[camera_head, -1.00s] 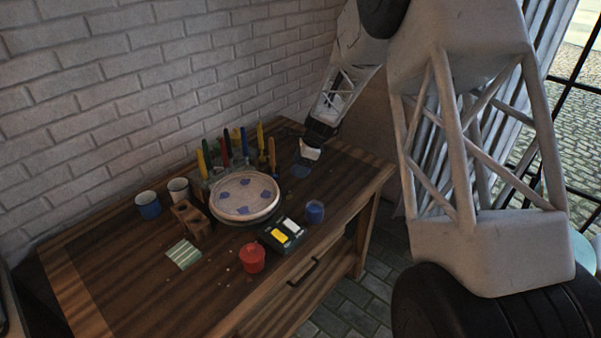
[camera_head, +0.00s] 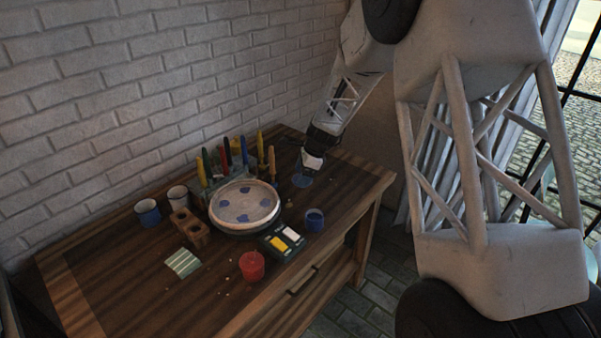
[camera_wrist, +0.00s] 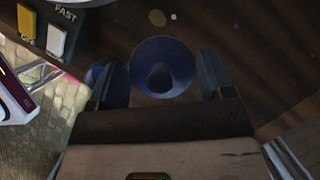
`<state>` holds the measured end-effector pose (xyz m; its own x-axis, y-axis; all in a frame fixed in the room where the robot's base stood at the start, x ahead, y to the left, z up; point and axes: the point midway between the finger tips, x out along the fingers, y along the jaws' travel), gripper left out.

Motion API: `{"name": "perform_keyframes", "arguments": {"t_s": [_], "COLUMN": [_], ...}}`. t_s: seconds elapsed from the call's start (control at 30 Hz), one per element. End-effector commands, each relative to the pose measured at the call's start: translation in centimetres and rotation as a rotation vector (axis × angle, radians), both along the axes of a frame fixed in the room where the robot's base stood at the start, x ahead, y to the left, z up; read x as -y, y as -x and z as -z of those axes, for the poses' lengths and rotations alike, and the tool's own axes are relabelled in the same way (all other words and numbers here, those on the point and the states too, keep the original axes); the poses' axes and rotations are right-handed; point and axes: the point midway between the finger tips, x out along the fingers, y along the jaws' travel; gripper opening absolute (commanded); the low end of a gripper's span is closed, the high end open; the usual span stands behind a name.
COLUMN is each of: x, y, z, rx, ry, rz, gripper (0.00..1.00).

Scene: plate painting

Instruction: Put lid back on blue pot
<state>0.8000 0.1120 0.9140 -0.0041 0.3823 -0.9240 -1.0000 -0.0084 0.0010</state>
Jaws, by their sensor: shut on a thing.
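The blue lid (camera_wrist: 163,75), round with a knob in its middle, sits between the two fingers of my gripper (camera_wrist: 164,82) in the wrist view. My gripper is shut on its rim. In the head view the lid (camera_head: 300,182) shows as a blue disc below my gripper (camera_head: 311,168), at or just above the table; any gap is too small to tell. The small blue pot (camera_head: 314,221) stands upright near the table's front edge, nearer the camera than the lid. In the wrist view the pot (camera_wrist: 95,72) is partly hidden behind the left finger.
A switch box (camera_head: 283,241) with yellow and white buttons stands left of the pot. Behind it is a spotted plate (camera_head: 243,203) on a turntable. A red pot (camera_head: 252,265) is in front. Tools (camera_head: 228,160) stand upright behind the plate. The table's right end is clear.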

Motion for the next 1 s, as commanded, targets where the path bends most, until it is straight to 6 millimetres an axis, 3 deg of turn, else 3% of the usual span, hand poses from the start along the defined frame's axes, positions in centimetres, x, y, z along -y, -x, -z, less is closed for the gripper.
{"name": "perform_keyframes", "arguments": {"t_s": [0.53,0.73,1.0], "x": [2.7,3.0,3.0], "y": [9.6,11.0,11.1], "z": [-1.9,-2.0,-2.0], "rx": [0.001,0.001,0.001], "ry": [0.000,0.000,0.000], "rz": [-0.043,-0.053,-0.053], "gripper": [0.51,0.51,0.51]}}
